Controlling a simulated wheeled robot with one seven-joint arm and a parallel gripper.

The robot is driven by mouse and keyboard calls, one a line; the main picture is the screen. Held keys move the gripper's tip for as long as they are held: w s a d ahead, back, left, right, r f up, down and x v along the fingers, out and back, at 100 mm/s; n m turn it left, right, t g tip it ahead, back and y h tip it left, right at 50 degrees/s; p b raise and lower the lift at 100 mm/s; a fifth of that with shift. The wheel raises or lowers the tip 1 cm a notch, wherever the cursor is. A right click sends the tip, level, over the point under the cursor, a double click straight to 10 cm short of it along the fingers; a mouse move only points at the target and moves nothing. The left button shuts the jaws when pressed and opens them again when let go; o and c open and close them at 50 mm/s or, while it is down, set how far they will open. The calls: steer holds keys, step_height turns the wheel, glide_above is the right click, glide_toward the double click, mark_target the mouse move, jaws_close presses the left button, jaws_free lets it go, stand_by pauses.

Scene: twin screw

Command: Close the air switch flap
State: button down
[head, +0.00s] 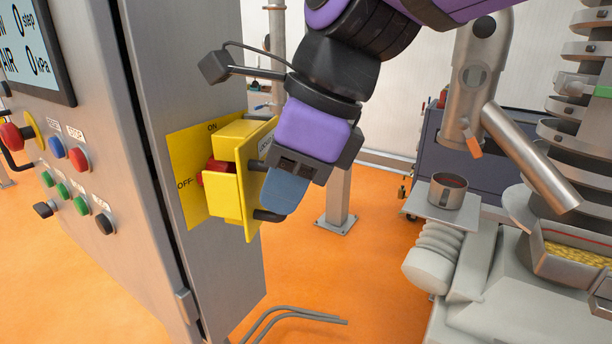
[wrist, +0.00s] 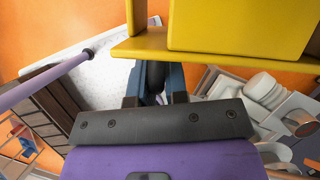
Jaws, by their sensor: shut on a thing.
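The yellow air switch (head: 236,130) is mounted on the side of the grey cabinet, over a yellow plate marked ON and OFF. Its red knob (head: 217,180) shows in the gap on its left side. The yellow flap (head: 255,190) stands on the outer side, its labelled face towards my gripper. My gripper (head: 275,203) is at the flap's outer face, with its blue fingers shut on the black handle (head: 270,215). In the wrist view, the dark handle (wrist: 155,77) lies between the fingers, below the yellow flap edge (wrist: 215,48). Part of the handle is hidden by the fingers.
The grey cabinet (head: 190,80) with a screen and several buttons (head: 78,158) fills the left. A steel machine (head: 480,240) with a metal cup (head: 447,190) stands at the right. A grey post (head: 338,200) stands behind my gripper. Orange floor between is open.

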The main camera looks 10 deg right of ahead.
steer(key=shift+s+a+m, duration=0.25)
steer(key=shift+a+m, duration=0.15)
steer(key=shift+a, duration=0.85)
steer(key=c, duration=1.4)
jaws_free()
steer(key=shift+c, duration=0.2)
steer(key=v, duration=1.1)
steer(key=shift+s, duration=0.15)
